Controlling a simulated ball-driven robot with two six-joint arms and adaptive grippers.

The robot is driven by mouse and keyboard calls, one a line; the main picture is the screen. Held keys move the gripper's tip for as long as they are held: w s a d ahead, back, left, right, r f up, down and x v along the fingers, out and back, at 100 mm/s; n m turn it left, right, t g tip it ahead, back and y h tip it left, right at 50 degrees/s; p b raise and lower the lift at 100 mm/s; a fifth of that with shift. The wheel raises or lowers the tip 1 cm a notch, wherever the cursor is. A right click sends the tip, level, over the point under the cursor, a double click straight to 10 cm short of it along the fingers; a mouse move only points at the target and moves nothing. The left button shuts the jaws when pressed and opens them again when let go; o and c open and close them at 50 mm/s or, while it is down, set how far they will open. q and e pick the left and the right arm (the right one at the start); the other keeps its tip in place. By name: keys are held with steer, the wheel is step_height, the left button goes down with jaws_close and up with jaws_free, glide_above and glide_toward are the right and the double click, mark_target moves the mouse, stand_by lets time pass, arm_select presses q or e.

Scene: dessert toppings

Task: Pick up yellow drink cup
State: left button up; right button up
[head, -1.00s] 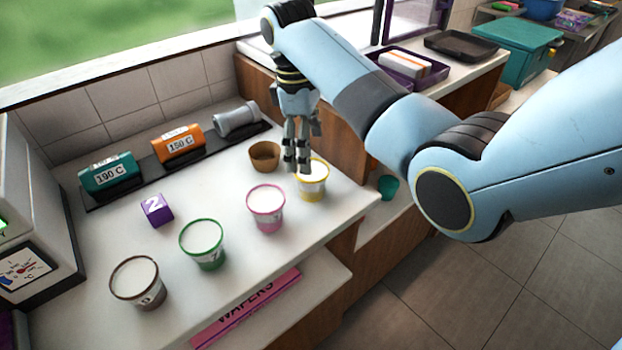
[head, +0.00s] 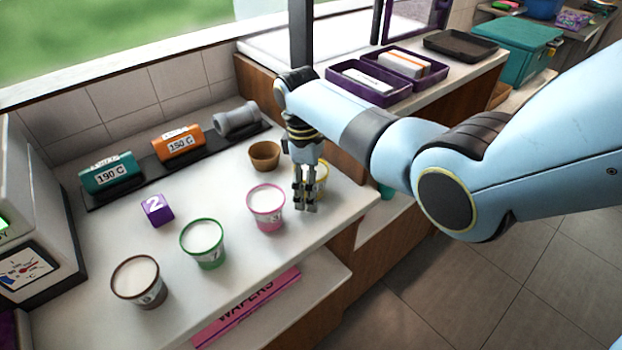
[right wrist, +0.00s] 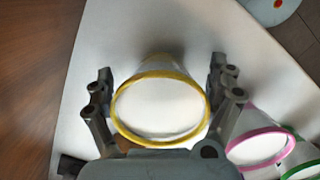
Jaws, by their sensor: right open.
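The yellow-rimmed white drink cup (head: 321,181) stands near the right end of the white counter in the head view, partly hidden behind my right gripper (head: 306,207). In the right wrist view the yellow cup (right wrist: 160,107) shows from above, with its round yellow rim. The open fingers of my right gripper (right wrist: 165,92) are on either side of the cup, with a gap visible at each side. No grip on the cup shows. My left gripper is not in view.
The pink-rimmed cup (head: 266,208) stands close on the left of the yellow one. A green-rimmed cup (head: 203,244) and a brown-rimmed cup (head: 138,281) stand farther left. A small brown bowl (head: 264,156) is behind. The counter's front edge (head: 300,256) is near.

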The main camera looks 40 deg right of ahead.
steer(key=c, duration=1.3)
